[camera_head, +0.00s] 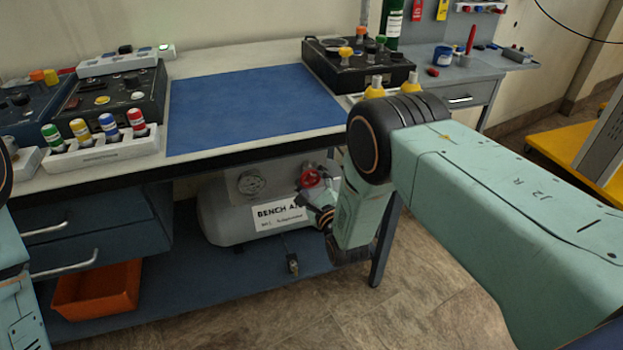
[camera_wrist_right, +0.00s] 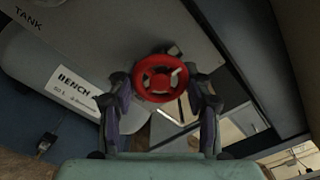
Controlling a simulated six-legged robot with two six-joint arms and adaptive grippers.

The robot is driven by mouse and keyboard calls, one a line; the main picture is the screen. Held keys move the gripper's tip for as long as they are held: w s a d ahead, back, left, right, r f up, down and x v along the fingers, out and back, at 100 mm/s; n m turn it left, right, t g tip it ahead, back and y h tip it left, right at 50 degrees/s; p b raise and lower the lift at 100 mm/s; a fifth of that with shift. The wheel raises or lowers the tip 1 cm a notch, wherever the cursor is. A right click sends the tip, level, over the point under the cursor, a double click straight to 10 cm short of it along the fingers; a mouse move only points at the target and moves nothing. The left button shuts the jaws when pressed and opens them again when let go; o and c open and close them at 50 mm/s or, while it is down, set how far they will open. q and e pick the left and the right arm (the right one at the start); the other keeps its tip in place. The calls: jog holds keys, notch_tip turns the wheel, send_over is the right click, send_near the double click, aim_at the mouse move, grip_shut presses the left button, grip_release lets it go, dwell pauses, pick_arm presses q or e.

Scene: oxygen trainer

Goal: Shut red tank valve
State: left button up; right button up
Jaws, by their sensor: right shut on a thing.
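The red tank valve handwheel (camera_head: 311,178) sits at the right end of the grey air tank (camera_head: 222,213), which lies under the bench. My right gripper (camera_head: 322,200) reaches in under the bench edge from the right and is at the valve. In the right wrist view the red handwheel (camera_wrist_right: 161,78) faces the camera, and the fingers of my right gripper (camera_wrist_right: 161,90) stand on either side of its rim, shut on it. My left gripper is out of view; only a bit of my left arm shows at the left edge.
The bench top (camera_head: 215,62) with its blue mat (camera_head: 250,105) overhangs the tank. A bench leg (camera_head: 386,240) stands just right of my forearm. An orange bin (camera_head: 97,290) sits on the lower shelf (camera_head: 200,290). A dial gauge (camera_head: 250,183) is on the tank.

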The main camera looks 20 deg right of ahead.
jog(key=shift+a, duration=0.1)
jog(key=o, duration=1.2)
jog(key=s, duration=1.2)
jog(key=shift+d, duration=0.25)
